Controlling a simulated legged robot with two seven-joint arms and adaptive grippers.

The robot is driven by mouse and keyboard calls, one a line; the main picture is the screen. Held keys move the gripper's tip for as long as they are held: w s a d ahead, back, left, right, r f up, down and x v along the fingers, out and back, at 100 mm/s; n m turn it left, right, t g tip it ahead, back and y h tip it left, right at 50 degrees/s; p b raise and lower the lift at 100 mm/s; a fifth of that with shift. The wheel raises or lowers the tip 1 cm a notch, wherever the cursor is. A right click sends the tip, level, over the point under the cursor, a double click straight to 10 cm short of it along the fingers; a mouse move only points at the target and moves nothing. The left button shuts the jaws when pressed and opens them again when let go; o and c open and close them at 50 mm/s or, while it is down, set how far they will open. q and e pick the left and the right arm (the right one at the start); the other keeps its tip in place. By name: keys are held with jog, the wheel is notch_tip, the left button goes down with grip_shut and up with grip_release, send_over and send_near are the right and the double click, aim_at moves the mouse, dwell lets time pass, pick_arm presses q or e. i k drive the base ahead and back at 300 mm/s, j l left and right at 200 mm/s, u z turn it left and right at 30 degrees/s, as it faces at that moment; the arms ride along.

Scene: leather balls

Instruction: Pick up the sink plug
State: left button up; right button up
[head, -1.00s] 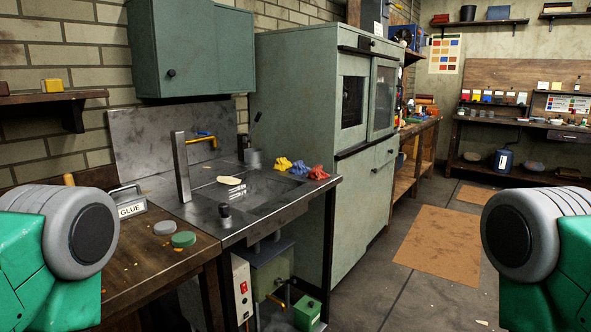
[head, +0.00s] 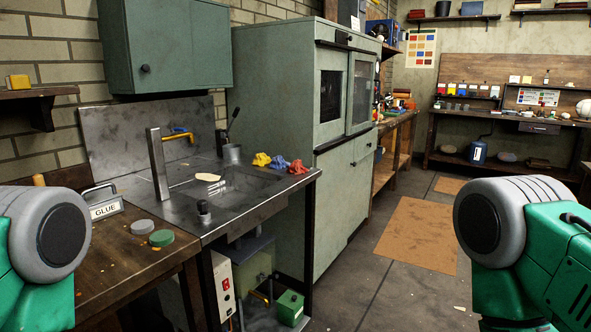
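A small dark knobbed piece that looks like the sink plug (head: 204,211) stands upright on the front rim of the metal sink (head: 185,217). The sink basin is shallow-looking, with a pale flat oval piece (head: 208,177) at its back left edge. Only upper parts of my two green and grey arms show, at the lower left and right edges. Neither of my grippers is in view, and nothing touches the plug.
Blue, yellow and red crumpled cloths lie at the sink's right. A tall green cabinet (head: 290,110) stands beyond.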

aim_at(202, 205)
jog(key=u, duration=0.35)
jog(key=i+l+u, duration=0.5)
jog(key=u, duration=0.25)
jog(key=i+l+u, duration=0.15)
jog(key=l+u, duration=0.2)
